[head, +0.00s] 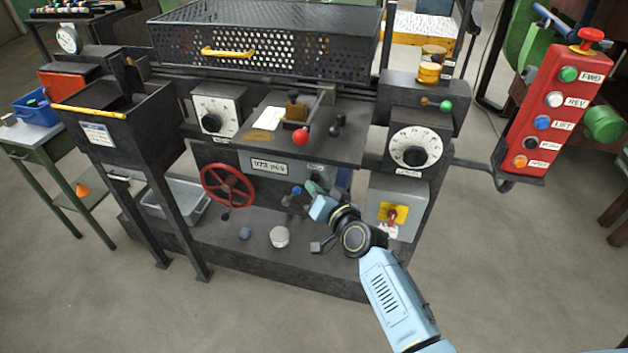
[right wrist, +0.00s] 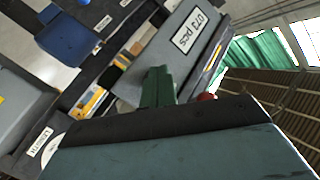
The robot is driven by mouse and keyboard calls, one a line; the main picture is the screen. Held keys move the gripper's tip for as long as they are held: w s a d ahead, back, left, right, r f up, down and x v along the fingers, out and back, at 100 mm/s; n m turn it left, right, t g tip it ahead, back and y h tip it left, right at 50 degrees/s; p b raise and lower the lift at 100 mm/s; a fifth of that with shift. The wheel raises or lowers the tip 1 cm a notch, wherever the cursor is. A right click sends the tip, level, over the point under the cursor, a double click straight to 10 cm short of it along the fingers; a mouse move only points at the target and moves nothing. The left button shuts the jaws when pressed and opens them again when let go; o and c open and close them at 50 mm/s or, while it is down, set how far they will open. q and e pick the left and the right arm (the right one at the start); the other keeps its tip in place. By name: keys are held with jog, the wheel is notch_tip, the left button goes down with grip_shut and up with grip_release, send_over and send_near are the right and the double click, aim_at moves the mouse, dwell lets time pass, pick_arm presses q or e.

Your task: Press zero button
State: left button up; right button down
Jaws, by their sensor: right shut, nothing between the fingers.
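The grey counter box (head: 275,166) on the machine's front carries a white label that reads like "073 pcs". A smaller label (head: 316,168) sits to its right, too small to read. My right gripper (head: 312,187) is shut and empty, in front of the box's right part and just below the small label. In the right wrist view its green fingers (right wrist: 158,86) are together, with the counter box (right wrist: 160,62) beyond them. I cannot make out the zero button; the gripper may hide it. I cannot tell if the fingertips touch the box. My left gripper is not in view.
A red handwheel (head: 228,186) is left of the counter box. A red ball lever (head: 300,136) sticks out above. A yellow plate with a red switch (head: 392,212) is at lower right. A red button pendant (head: 556,105) hangs at far right. The floor in front is clear.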

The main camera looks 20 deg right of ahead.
jog(key=shift+w+d, duration=0.3)
jog(key=shift+w, duration=0.1)
dwell(0.7)
dwell(0.3)
jog(key=shift+s+a+p, duration=0.35)
jog(key=shift+s+a, duration=0.2)
jog(key=shift+s, duration=0.25)
jog(key=s+a+p, duration=0.1)
jog(key=s, duration=0.1)
jog(key=s+a+p, duration=0.1)
jog(key=s, duration=0.1)
jog(key=shift+a, duration=0.4)
dwell(0.5)
